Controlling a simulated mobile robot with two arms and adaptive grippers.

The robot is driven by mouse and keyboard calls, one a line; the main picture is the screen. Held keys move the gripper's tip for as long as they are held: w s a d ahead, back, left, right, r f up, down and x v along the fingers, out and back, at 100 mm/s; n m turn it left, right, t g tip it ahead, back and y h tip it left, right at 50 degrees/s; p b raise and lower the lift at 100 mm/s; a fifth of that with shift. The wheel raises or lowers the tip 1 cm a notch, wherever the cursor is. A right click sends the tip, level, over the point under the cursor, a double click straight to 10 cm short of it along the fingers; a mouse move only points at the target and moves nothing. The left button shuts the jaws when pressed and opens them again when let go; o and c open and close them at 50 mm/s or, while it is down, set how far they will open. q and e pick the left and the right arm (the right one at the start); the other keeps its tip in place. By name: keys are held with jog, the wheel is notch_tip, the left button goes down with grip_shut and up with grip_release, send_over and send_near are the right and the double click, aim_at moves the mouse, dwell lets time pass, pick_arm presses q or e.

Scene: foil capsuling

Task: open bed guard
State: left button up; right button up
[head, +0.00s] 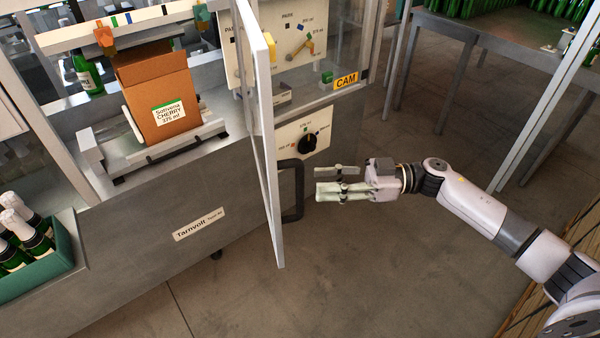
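The guard (268,140) is a tall pale-framed panel seen nearly edge-on, standing out from the front of the machine. A black bar handle (298,190) shows at its right side, low down. My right gripper (318,182) is just right of the handle, with its fingers pointing left toward it. The fingers are apart with a gap between them and nothing in it. The fingertips look close to the handle but apart from it. My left gripper is not in view.
A brown carton (158,95) labelled Sativona Cherry sits on the machine's bed (170,148), left of the guard. A control panel with a black knob (307,143) is behind the handle. A green crate of bottles (40,262) stands at lower left. The floor (380,270) is clear.

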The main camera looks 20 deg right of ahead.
aim_at(300, 182)
jog(key=shift+p+x, duration=0.85)
jog(key=shift+x, duration=2.1)
jog(key=shift+c, duration=0.2)
grip_shut()
